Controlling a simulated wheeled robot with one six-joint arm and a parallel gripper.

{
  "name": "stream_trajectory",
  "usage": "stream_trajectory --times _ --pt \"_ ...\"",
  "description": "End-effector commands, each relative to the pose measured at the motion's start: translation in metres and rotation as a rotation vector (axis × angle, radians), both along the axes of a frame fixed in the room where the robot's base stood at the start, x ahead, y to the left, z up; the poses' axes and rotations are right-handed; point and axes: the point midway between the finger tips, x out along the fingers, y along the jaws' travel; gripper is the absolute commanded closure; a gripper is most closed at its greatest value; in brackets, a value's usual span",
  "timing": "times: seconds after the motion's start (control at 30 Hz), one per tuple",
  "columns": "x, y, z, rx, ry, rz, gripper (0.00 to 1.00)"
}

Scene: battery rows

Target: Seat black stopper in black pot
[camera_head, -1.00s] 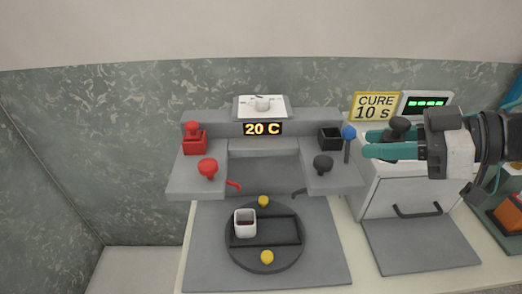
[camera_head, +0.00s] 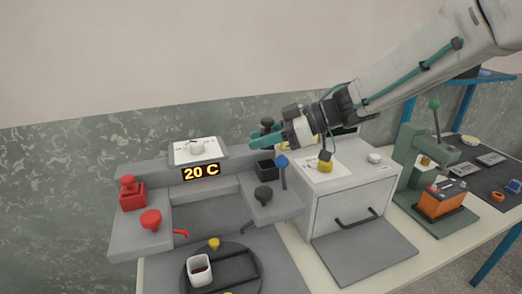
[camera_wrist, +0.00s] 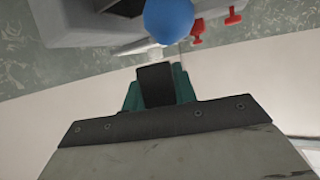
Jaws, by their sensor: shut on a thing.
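The black stopper (camera_head: 267,123) is held in my gripper (camera_head: 264,139), its round knob showing above the teal fingers. In the wrist view a dark block, likely the stopper (camera_wrist: 155,84), sits between the teal fingers. The open black pot (camera_head: 265,169) stands on the right wing of the grey fixture. In the head view the stopper appears above the pot, with a gap between them. The stopper's lower part is hidden by the fingers.
A blue ball-topped lever (camera_head: 282,161) stands right beside the pot. A black knob (camera_head: 263,192) is in front of it. A red stopper (camera_head: 128,181) sits in the red pot (camera_head: 132,200) on the left wing. A grey oven box (camera_head: 345,212) stands to the right.

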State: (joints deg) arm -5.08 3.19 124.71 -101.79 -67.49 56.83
Motion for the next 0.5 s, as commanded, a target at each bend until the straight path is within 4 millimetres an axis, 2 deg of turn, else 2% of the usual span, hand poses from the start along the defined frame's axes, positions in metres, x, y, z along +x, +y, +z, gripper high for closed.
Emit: stream_trajectory --times 0.17,0.4,0.5 --pt "0.008 0.001 -0.004 0.000 0.001 0.001 0.94" --pt "0.008 0.001 -0.035 0.000 0.002 -0.002 0.94" --pt "0.008 0.001 -0.036 0.001 -0.002 -0.001 0.94"
